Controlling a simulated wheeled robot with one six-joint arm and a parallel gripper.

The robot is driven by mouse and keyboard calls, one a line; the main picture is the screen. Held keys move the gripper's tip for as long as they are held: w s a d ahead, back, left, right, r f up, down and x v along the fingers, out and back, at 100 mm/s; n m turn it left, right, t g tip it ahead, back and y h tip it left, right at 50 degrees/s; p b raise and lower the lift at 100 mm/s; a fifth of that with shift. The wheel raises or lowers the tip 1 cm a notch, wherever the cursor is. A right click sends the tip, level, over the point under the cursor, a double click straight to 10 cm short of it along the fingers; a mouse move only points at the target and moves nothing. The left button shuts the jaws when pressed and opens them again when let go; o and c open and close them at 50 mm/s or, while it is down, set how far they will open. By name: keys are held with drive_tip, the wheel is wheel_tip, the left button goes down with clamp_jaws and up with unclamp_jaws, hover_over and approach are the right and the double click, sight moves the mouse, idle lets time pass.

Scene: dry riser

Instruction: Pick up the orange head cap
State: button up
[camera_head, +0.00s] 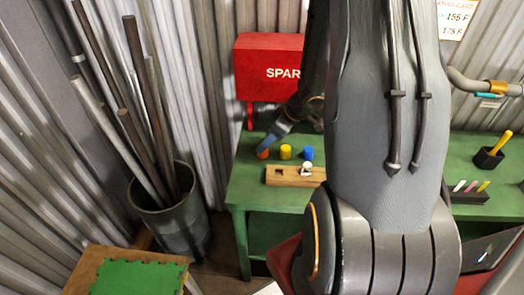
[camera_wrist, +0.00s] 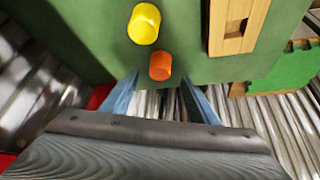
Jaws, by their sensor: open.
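The orange head cap (camera_head: 263,153) stands on the green table at the left end of a row of caps. In the wrist view the orange cap (camera_wrist: 160,66) lies just beyond and between my two blue fingertips. My gripper (camera_wrist: 160,83) is open, with a finger to either side and nothing held. In the head view my gripper (camera_head: 268,143) is right beside the orange cap and partly overlaps it. I cannot tell whether a finger touches it. A yellow cap (camera_head: 285,152) stands close by; it also shows in the wrist view (camera_wrist: 144,24).
A blue cap (camera_head: 307,153) stands right of the yellow one. A wooden block (camera_head: 285,176) with a square hole and a white piece (camera_head: 307,168) lies in front. A bin of poles (camera_head: 180,228) stands left.

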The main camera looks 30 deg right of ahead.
drive_tip(key=shift+x, duration=2.3)
drive_tip(key=shift+d, duration=0.15)
drive_tip(key=c, duration=1.1)
